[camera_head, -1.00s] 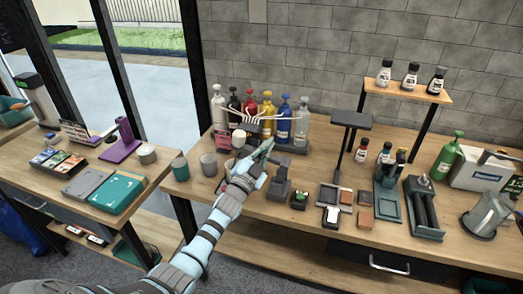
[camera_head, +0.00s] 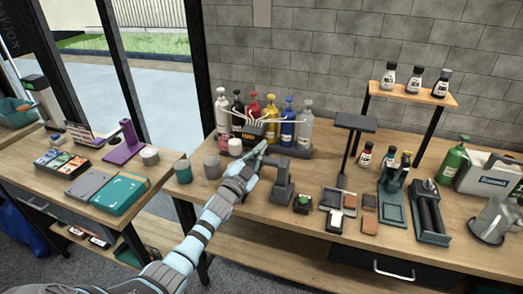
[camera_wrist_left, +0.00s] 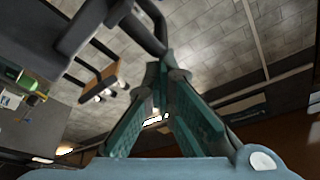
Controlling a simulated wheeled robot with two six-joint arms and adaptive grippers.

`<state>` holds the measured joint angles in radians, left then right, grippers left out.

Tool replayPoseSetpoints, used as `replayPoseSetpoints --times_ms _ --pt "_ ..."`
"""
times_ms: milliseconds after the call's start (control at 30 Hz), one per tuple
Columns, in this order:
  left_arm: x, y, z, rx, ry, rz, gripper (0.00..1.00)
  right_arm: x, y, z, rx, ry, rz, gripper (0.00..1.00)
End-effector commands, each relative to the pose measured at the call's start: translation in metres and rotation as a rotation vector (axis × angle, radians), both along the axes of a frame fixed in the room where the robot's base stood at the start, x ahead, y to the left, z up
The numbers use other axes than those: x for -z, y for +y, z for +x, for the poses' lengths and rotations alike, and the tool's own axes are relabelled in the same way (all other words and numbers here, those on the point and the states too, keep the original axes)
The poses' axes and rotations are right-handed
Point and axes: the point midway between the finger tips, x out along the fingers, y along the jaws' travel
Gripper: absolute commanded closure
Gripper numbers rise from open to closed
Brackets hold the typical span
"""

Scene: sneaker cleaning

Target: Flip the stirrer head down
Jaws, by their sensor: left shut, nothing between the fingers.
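My right gripper is not in view.
A small dark box (camera_head: 303,204) and a tall black stand (camera_head: 355,122) are right of the stirrer. Bare bench lies in front of it.

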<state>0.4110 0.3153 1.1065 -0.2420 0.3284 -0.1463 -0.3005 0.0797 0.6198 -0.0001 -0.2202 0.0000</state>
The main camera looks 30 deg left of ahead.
Motion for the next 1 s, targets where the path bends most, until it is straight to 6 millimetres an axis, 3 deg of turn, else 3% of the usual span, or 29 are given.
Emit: replayPoseSetpoints --times_ms 100,233,433,500,700,833,1000 --pt "0.004 0.001 0.000 -0.004 0.011 0.000 1.00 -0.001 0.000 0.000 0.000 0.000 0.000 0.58" --pt "-0.006 -0.005 0.001 -0.003 0.011 0.001 1.00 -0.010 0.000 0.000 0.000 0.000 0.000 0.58" --pt "-0.046 -0.032 0.005 0.006 0.002 0.002 1.00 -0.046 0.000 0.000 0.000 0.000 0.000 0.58" --pt "-0.029 -0.029 -0.016 0.006 0.003 0.006 1.00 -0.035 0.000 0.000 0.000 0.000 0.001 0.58" --pt "-0.014 -0.030 -0.061 0.008 0.002 0.005 1.00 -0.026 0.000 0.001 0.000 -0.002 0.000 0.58" --pt "-0.011 -0.029 -0.081 0.008 0.002 0.005 1.00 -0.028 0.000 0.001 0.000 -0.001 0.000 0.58" --pt "-0.009 -0.028 -0.092 0.006 -0.001 0.005 1.00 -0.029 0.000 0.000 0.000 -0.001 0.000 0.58"
